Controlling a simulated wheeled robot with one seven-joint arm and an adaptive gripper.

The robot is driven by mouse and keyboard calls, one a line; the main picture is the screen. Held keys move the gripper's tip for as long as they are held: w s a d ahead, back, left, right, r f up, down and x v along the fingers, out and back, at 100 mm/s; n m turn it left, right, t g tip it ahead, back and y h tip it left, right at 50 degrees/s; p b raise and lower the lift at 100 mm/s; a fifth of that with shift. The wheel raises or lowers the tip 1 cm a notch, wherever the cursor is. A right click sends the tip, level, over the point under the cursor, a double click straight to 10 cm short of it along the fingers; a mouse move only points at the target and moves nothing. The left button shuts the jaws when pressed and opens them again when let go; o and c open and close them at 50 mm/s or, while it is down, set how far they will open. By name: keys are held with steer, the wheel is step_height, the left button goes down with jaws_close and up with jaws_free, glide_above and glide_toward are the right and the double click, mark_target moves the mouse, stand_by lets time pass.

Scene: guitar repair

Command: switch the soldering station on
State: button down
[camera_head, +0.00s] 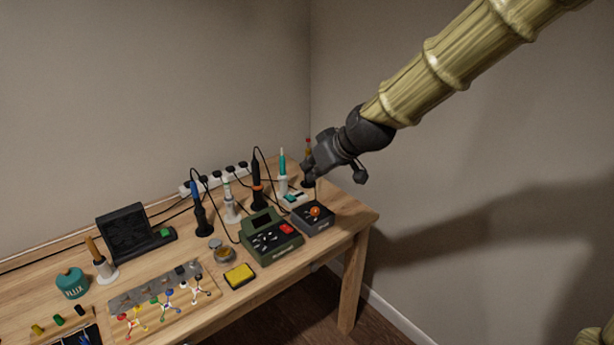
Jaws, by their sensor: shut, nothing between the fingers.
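A green box-shaped unit (271,240) with a dark display, several small controls and a red switch (286,229) stands near the front right of the workbench; it looks like the soldering station. I cannot tell the switch's position. A dark grey box (313,219) with an orange knob (315,211) stands to its right, close to the bench's right end. My gripper (309,179) is shut and empty, and shows above and behind the grey box in the picture. Its fingertips are small and dark here, and I cannot tell their exact height.
Several irons in stands, including a black one (257,185) and a blue one (197,207), line the back with looping cables and a white power strip (215,178). A yellow sponge (240,275) and a round tin (223,254) lie left of the green unit. The wooden bench (345,227) ends at right.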

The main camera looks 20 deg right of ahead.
steer(key=shift+v, duration=0.85)
steer(key=s+f+m+g+h, duration=0.1)
steer(key=s+f, duration=0.3)
steer(key=f, duration=0.7)
steer(key=s+f+m+g, duration=0.15)
steer(key=s+f, duration=0.25)
steer(key=f, duration=0.8)
steer(key=s+f+g+h, duration=0.15)
steer(key=s+f, duration=0.25)
steer(key=f, duration=0.7)
steer(key=s+f+m+g, duration=0.1)
steer(key=s+f+g, duration=0.1)
steer(key=s+f, duration=0.7)
steer(key=s+a+f+m+g, duration=0.1)
steer(key=s+f+g, duration=0.1)
steer(key=s+f, duration=0.8)
steer(key=s, duration=0.7)
steer(key=shift+s+h, duration=0.15)
steer(key=shift+h, duration=0.1)
